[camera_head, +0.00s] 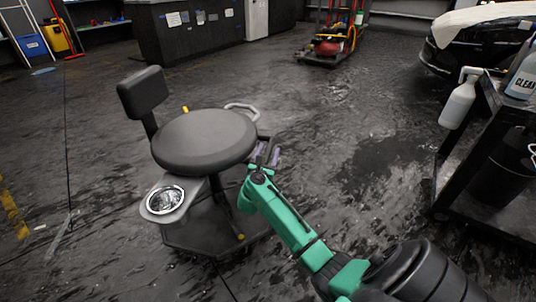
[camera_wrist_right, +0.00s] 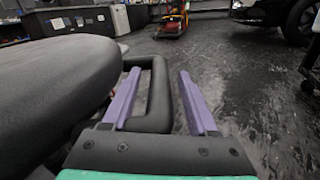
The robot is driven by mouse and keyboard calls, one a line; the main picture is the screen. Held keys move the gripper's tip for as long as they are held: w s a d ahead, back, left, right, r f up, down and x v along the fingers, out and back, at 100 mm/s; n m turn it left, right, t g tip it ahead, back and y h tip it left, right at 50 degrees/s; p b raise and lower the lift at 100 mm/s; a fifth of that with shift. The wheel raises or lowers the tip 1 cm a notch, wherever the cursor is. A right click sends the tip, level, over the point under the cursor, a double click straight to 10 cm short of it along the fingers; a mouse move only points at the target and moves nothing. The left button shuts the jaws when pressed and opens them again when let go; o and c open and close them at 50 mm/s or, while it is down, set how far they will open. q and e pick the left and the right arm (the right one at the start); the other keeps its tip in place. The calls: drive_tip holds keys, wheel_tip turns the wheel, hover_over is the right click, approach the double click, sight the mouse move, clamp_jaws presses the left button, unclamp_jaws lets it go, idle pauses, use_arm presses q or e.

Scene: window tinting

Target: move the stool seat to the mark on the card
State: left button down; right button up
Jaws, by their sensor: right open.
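In the right wrist view the seat (camera_wrist_right: 55,85) fills the left side. My right gripper (camera_head: 268,152) is beside the seat's right edge, with its purple fingers apart. In the wrist view part of the handle loop (camera_wrist_right: 159,92) shows between the open fingers; I cannot tell whether they touch it. I cannot make out a card or its mark. My left gripper is not in view.
A grey tray (camera_head: 147,210) with a shiny round dish (camera_head: 165,199) juts from the stool's front left. A black cart (camera_head: 447,165) with a white spray bottle (camera_head: 459,98) stands at the right. A car (camera_head: 470,50) is behind it. The floor between stool and cart is clear.

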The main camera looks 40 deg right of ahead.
clamp_jaws()
idle(1.4)
